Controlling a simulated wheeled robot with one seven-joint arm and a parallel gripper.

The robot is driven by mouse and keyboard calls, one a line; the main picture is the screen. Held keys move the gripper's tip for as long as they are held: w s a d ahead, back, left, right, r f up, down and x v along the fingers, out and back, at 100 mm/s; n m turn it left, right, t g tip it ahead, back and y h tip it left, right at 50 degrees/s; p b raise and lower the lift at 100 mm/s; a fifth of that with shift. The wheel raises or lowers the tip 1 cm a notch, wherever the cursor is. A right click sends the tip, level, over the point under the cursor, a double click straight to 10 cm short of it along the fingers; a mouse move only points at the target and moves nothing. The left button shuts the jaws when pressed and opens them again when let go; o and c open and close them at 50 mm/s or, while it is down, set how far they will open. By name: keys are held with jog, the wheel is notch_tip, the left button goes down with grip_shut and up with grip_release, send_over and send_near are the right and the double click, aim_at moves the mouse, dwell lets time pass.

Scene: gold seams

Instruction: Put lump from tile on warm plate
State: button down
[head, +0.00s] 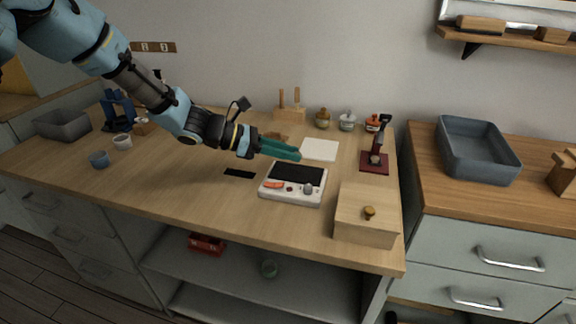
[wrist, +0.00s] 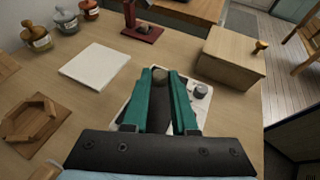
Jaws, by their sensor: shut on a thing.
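My gripper (head: 297,154) has teal fingers and is shut on a small grey-brown lump (wrist: 160,78), which shows between the fingertips in the wrist view. The lump cannot be made out in the head view. The white tile (head: 320,150) lies flat and bare just behind the fingertips; it also shows in the wrist view (wrist: 95,66). The warm plate (head: 298,173) is a white box with a dark top, a red-orange piece and a grey knob at its front. Its dark top looks empty in the head view. My fingers are above its back edge, and they partly hide it in the wrist view.
A wooden box (head: 366,212) with a brass knob stands right of the plate. A dark red stand (head: 374,162) is behind it. Several jars (head: 347,121) line the back. A dark strip (head: 240,173) lies left of the plate. The left-middle tabletop is clear.

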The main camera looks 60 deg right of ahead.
aim_at(287, 173)
jog(key=shift+f+p, duration=0.3)
jog(key=shift+f, duration=1.7)
jog(key=shift+f, duration=0.15)
jog(key=c, duration=0.7)
grip_release()
jog(key=shift+w+r, duration=0.1)
jog(key=shift+r, duration=0.15)
jog(key=b+v, duration=0.2)
jog(key=v, duration=0.9)
jog(key=shift+w+a+r+b, duration=0.1)
jog(key=shift+w+a+b, duration=0.15)
jog(key=shift+a+b, duration=0.1)
